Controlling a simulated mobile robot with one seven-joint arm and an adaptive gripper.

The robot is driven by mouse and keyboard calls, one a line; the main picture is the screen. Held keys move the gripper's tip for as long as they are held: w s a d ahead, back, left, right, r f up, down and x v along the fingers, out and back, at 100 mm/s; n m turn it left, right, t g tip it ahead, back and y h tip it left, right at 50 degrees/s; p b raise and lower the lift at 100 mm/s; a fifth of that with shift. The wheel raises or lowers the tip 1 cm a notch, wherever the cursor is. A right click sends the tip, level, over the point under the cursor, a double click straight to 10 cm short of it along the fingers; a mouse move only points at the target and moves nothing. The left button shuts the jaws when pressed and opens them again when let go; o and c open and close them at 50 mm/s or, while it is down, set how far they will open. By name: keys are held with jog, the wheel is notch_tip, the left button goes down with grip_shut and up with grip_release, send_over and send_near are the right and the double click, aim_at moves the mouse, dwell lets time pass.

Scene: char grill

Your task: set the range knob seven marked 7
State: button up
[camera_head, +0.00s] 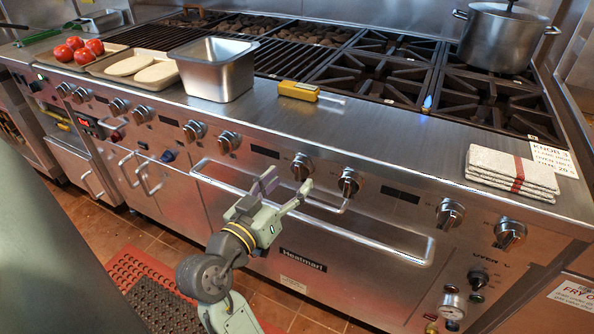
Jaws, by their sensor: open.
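A row of silver range knobs runs along the sloped front panel of the steel range (400,175). The number marks are too small to read, so I cannot tell which is marked 7. Knobs near my gripper are one at centre (302,166), one to its right (350,182) and one to its left (229,141). My gripper (288,186) is open and empty in front of the range. Its fingers point up toward the panel, with the tips just below and left of the centre knob in the picture. I see no contact with a knob.
A towel-bar handle (320,230) crosses the oven door behind my gripper. On the counter are a steel pan (217,70), a yellow box-shaped item (298,90), folded towels (510,172) and tomatoes (75,47). A pot (503,40) stands at the back right. A small flame (427,103) shows.

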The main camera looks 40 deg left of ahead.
aim_at(296, 175)
jog(key=shift+w+a, duration=0.15)
jog(key=shift+w, duration=0.8)
jog(key=shift+w+a, duration=0.15)
jog(key=shift+w, duration=0.75)
jog(key=shift+c, duration=0.5)
jog(key=c, duration=1.1)
